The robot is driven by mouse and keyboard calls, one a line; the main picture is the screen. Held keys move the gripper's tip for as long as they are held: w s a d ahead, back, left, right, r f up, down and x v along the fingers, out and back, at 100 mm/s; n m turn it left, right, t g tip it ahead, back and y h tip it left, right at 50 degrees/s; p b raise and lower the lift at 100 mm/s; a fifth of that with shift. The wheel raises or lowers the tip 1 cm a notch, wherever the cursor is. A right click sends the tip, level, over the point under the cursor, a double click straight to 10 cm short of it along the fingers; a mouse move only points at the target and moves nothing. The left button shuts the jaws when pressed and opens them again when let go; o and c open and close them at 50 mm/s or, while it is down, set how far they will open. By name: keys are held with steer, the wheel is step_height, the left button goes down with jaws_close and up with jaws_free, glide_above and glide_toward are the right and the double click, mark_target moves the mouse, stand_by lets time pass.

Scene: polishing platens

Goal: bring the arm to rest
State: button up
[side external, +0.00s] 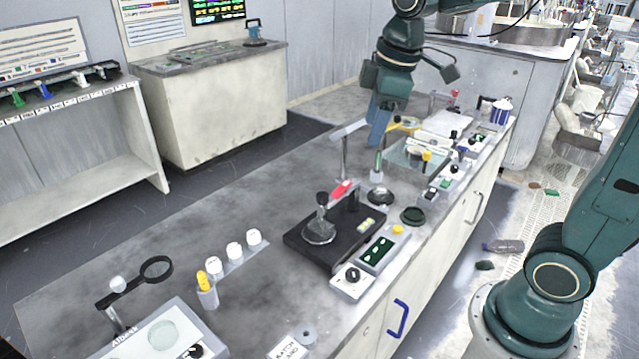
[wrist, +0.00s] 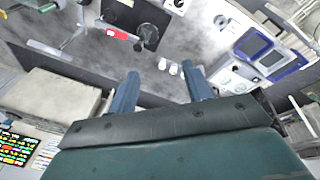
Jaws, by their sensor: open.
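My gripper (side external: 378,128) hangs in the air above the far half of the grey workbench (side external: 170,218) in the side view. Its blue fingers point down and hold nothing. In the wrist view the two blue fingers (wrist: 160,90) stand well apart with an empty gap between them. The bench top lies beyond the fingertips, and I see no contact with anything. In the side view the fingers overlap and the gap is hidden.
A black-based gauge stand (side external: 293,238) sits mid-bench below. A thin upright post (side external: 344,155) rises just left of my gripper. White-capped bottles (side external: 234,250) and a magnifier (side external: 156,268) stand toward the near left. The bench's left-middle is clear.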

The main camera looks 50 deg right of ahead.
steer(key=s+a+f+m+t, duration=0.1)
steer(key=s+m, duration=0.2)
steer(key=s, duration=0.4)
steer(key=s+a+f+m+t, duration=0.1)
steer(key=s+m, duration=0.3)
steer(key=s, duration=0.4)
steer(key=shift+s+a+m+t, duration=0.25)
steer(key=shift+a+m+t, duration=0.05)
steer(key=shift+t, duration=0.1)
